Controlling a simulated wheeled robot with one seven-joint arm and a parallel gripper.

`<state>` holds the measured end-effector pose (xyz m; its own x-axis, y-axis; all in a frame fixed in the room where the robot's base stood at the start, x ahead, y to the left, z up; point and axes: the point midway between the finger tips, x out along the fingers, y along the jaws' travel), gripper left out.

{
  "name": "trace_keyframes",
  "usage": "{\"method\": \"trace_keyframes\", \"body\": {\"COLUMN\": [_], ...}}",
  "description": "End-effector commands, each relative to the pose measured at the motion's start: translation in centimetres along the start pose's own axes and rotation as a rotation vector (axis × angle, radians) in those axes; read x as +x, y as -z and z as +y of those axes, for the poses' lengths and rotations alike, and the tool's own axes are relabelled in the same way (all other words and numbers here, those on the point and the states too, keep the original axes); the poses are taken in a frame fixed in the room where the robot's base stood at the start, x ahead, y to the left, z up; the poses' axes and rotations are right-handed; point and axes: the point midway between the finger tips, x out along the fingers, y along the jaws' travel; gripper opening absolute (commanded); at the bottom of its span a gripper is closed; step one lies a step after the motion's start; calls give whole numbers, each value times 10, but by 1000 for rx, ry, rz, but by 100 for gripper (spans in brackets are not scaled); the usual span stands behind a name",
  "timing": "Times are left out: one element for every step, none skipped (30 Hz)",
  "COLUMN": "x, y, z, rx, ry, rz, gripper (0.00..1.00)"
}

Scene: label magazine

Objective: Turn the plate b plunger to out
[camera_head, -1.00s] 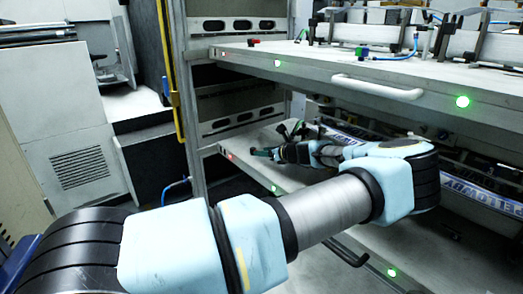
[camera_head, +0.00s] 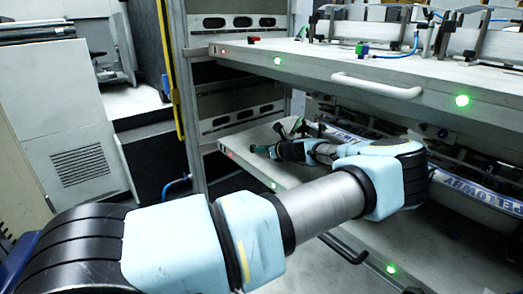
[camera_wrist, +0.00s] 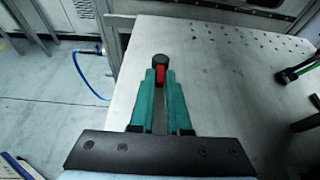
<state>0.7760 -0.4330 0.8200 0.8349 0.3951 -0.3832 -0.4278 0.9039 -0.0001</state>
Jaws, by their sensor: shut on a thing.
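The plunger (camera_wrist: 159,62) shows in the wrist view as a black round cap over a red body, standing near the left edge of the lower pale metal plate (camera_wrist: 215,85). My gripper (camera_wrist: 160,76) has two green fingers, and they are shut on the plunger, with the red part between their tips. In the head view my gripper (camera_head: 262,150) reaches over the left end of the lower plate (camera_head: 240,150). The plunger cannot be made out there. No label shows which plate is b, and the plunger's setting cannot be read.
The upper plate (camera_head: 330,72), with a white handle (camera_head: 378,86) and a small red knob (camera_head: 253,39), overhangs my arm. A clamp with a green handle (camera_wrist: 300,68) stands right of my gripper. A blue hose (camera_wrist: 88,70) lies to the left. The plate around the plunger is bare.

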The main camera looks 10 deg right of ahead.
Motion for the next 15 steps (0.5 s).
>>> {"method": "trace_keyframes", "body": {"x": [0,0,0,0,0,0,0,0,0,0,0,0,0,0,0], "y": [0,0,0,0,0,0,0,0,0,0,0,0,0,1,1], "z": [0,0,0,0,0,0,0,0,0,0,-1,-1,-2,-2,-2], "rx": [0,0,0,0,0,0,0,0,0,-1,-2,-3,-5,-8,-12], "ry": [0,0,0,0,1,1,1,1,0,-1,-2,-5,-8,-13,-23], "rz": [0,0,0,0,0,0,0,0,0,0,0,0,0,0,0], "gripper": [0,0,0,0,0,0,0,0,0,0,0,0,0,0,0]}}
